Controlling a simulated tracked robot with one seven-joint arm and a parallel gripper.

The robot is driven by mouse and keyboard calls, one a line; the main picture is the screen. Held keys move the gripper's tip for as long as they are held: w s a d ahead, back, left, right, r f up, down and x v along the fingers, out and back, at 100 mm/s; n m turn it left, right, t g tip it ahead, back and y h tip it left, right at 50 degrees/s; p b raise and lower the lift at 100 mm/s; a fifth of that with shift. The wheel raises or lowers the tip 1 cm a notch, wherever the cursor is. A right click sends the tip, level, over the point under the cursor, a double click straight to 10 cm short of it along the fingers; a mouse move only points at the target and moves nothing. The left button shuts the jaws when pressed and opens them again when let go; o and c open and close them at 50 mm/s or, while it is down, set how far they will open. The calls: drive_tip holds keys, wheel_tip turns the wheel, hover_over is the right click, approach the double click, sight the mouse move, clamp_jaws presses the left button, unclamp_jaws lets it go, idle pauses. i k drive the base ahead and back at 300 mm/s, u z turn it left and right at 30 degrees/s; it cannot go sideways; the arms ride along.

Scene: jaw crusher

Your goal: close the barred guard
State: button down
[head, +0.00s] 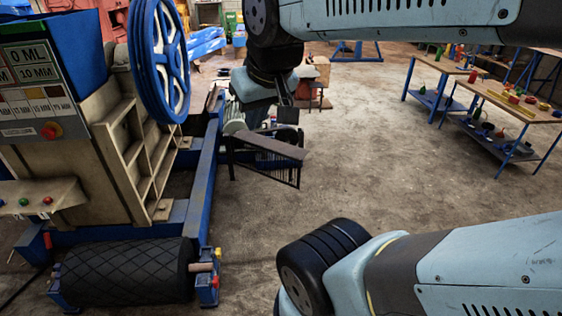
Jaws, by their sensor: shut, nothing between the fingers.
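The barred guard (283,168) is a dark panel of thin upright bars with a flat brown top edge. It stands swung out to the right from the blue machine frame in the head view, so it looks open. My gripper (287,113) hangs from my wrist just above and behind the guard's top edge. It is small and dark here, and its fingers look shut and empty. I cannot tell whether it touches the guard. The jaw crusher (118,148) stands at the left, with a beige ribbed body and a blue spoked flywheel (160,55).
A grey motor (236,122) sits behind the guard. Tables with coloured items (520,98) stand at the back right. The concrete floor (390,165) right of the guard is clear.

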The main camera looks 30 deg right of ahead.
sight(296, 153)
drive_tip(key=k, duration=0.75)
drive_tip(key=z, duration=0.45)
drive_tip(key=i, duration=0.9)
drive_tip(key=z, duration=0.55)
drive_tip(key=i, duration=1.3)
drive_tip(key=u, duration=0.65)
